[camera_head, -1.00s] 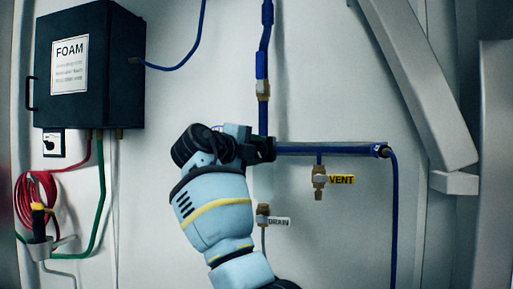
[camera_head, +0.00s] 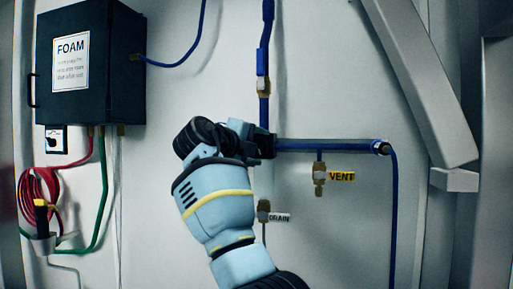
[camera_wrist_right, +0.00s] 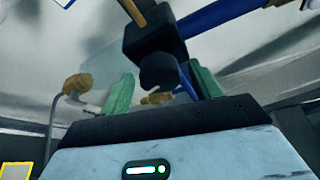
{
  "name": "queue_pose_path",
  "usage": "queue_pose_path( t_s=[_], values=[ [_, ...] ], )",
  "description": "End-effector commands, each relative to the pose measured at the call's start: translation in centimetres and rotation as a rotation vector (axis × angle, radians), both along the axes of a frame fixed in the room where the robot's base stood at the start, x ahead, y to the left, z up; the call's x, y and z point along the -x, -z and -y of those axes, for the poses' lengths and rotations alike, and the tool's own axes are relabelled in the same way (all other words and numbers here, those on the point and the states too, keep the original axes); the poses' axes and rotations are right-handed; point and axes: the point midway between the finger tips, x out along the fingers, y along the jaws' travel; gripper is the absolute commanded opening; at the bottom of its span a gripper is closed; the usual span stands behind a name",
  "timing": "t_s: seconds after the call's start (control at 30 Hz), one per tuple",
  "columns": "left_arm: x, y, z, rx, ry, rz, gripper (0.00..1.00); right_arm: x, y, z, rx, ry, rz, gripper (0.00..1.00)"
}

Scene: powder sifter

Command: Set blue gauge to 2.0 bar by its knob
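My right gripper (camera_wrist_right: 162,88) is open in the wrist view, with its green fingertips spread apart. A dark round knob (camera_wrist_right: 158,70) sits between the fingertips, under a black block (camera_wrist_right: 155,35) on the blue pipe. I see a gap between the knob and the left fingertip; contact at the right one is unclear. In the head view my right arm covers most of the area where the black block (camera_head: 266,146) meets the pipe. The blue gauge's face and reading are hidden. My left gripper is not in view.
A blue pipe (camera_head: 325,147) runs right from the block. A VENT valve (camera_head: 319,178) hangs below it, and a DRAIN valve (camera_head: 263,211) is lower down. A black FOAM box (camera_head: 110,75) and a red hose coil (camera_head: 38,190) are at left. A grey beam (camera_head: 425,85) slants at right.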

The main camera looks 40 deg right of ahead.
Motion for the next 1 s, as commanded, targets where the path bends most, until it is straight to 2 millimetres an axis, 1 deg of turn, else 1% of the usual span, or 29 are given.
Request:
queue_pose_path(
  t_s=[0.27, 0.37, 0.47, 0.7, 0.8, 1.0],
  values=[
    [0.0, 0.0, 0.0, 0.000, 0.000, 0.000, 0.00, 0.0, -0.1, -0.1, 0.001, -0.001, 0.000, 0.64],
    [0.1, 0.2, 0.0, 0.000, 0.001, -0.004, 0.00, 0.1, -0.1, -0.6, 0.002, -0.001, 0.001, 0.64],
    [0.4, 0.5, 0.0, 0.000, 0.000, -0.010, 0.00, 0.5, -0.1, -1.7, 0.002, -0.001, 0.001, 0.64],
    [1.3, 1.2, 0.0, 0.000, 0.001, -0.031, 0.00, 1.7, -0.5, -5.3, 0.001, -0.003, 0.001, 0.64],
    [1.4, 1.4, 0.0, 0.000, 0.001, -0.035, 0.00, 2.1, -0.6, -6.4, 0.001, -0.001, -0.001, 0.64],
    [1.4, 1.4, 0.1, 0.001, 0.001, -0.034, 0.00, 2.5, -0.8, -7.3, 0.001, 0.000, -0.001, 0.64]
  ],
)
